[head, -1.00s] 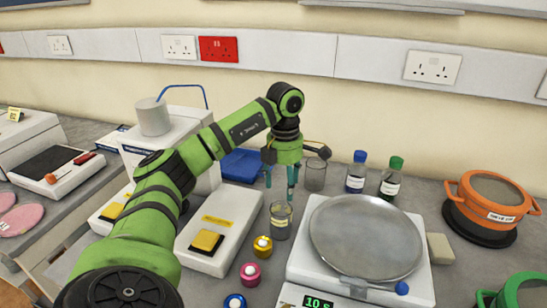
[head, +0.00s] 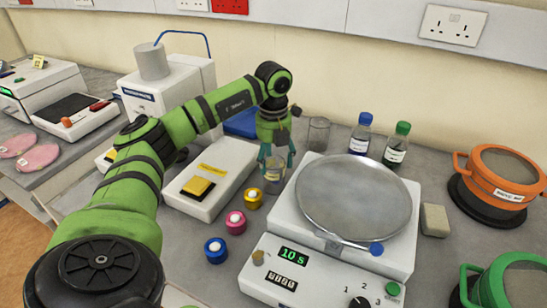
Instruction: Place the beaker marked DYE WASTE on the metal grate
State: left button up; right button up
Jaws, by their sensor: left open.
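A small clear beaker (head: 272,183) with a yellowish label stands on the grey bench; its wording is too small to read. My left gripper (head: 277,160) points down at this beaker, jaws open, with its fingers overlapping the rim area. I cannot tell whether the fingers touch the glass. A second clear beaker (head: 319,133) stands behind, to the right of the gripper; no marking on it can be read. I cannot make out a metal grate for certain. My right gripper is not in view.
A white machine with a round metal pan (head: 352,195) stands right of the gripper. Blue-capped (head: 361,135) and green-capped (head: 396,146) bottles stand behind it. A white box with a yellow pad (head: 208,180) is left. Pink (head: 235,222), yellow (head: 253,198) and blue (head: 215,250) knobbed pieces stand between.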

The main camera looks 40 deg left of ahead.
aim_at(274, 174)
pick_arm(q)
jog(key=f+p, duration=0.1)
jog(key=f, duration=0.1)
jog(key=f+p, duration=0.1)
jog(key=f, duration=0.1)
jog(key=shift+s+d+f, duration=0.1)
jog(key=shift+s+f, duration=0.1)
jog(key=shift+f, duration=0.65)
jog(key=shift+w, duration=0.1)
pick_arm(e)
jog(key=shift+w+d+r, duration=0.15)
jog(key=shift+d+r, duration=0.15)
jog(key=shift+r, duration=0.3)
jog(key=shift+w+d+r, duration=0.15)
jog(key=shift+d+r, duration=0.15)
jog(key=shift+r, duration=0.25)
pick_arm(q)
jog(key=shift+c, duration=0.4)
jog(key=shift+r, duration=0.15)
jog(key=c, duration=1)
